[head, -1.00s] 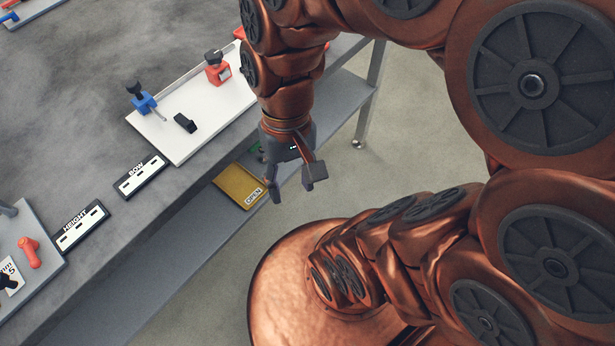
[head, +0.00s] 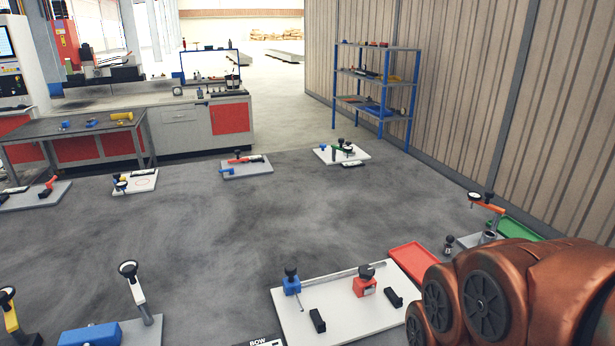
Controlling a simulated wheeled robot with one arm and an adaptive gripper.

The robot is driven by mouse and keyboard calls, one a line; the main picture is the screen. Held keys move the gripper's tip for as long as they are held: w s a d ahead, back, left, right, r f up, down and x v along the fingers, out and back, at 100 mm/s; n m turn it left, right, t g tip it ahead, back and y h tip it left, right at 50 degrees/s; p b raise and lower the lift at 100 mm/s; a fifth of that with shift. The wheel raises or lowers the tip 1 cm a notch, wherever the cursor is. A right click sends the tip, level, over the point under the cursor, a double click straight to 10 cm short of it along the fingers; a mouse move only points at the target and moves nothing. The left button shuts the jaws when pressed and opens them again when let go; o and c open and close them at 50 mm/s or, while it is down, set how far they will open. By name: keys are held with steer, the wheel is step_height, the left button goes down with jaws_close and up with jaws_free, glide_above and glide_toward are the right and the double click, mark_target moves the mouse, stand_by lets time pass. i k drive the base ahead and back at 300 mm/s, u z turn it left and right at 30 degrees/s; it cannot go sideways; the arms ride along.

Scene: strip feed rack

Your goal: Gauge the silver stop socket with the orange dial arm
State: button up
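The orange dial arm (head: 488,205) stands at the right of the table in the head view, with a dark dial at its left end. A small silver socket (head: 488,237) sits below it on a grey plate (head: 466,242). I cannot tell whether the dial arm touches the socket. My gripper is out of view; only my copper arm links show at the lower right, and they hide part of the area in front of the socket.
A red tray (head: 413,262) lies left of the socket and a green tray (head: 518,228) lies right of it. A small dark-topped piece (head: 449,245) stands near the socket. A white board (head: 335,310) with blue and red blocks is nearer. The table's middle is clear.

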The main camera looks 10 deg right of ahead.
mark_target(475, 197)
steer(key=u, duration=1.2)
steer(key=i, duration=0.3)
steer(key=z, duration=1.35)
steer(key=i, duration=0.5)
steer(key=u, duration=0.05)
